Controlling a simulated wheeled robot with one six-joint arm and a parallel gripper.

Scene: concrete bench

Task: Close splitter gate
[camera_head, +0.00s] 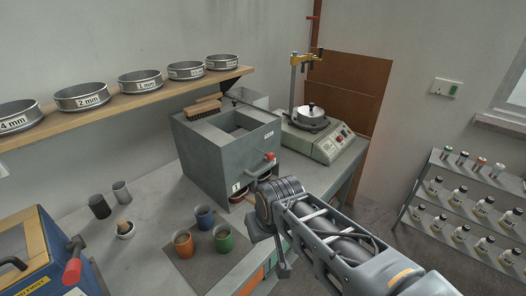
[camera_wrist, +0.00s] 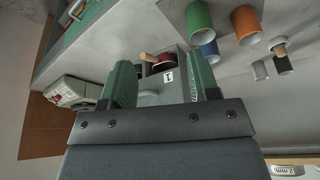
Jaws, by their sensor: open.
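The splitter (camera_head: 205,150) is a grey metal box with an open top, standing on the concrete bench. A lever with a red knob (camera_head: 269,156) sticks out from its front; I cannot tell the gate's exact position. Pans (camera_head: 238,195) sit low at the splitter's front, partly hidden by my arm. My gripper is mostly hidden behind my wrist in the head view. In the wrist view my gripper (camera_wrist: 160,64) is open, its two green fingers apart with nothing held. Between them, farther off, shows the splitter's grey front (camera_wrist: 150,96) with a label "1" (camera_wrist: 168,76).
A brush (camera_head: 203,108) lies on the splitter's top. Sieves (camera_head: 82,96) line the shelf.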

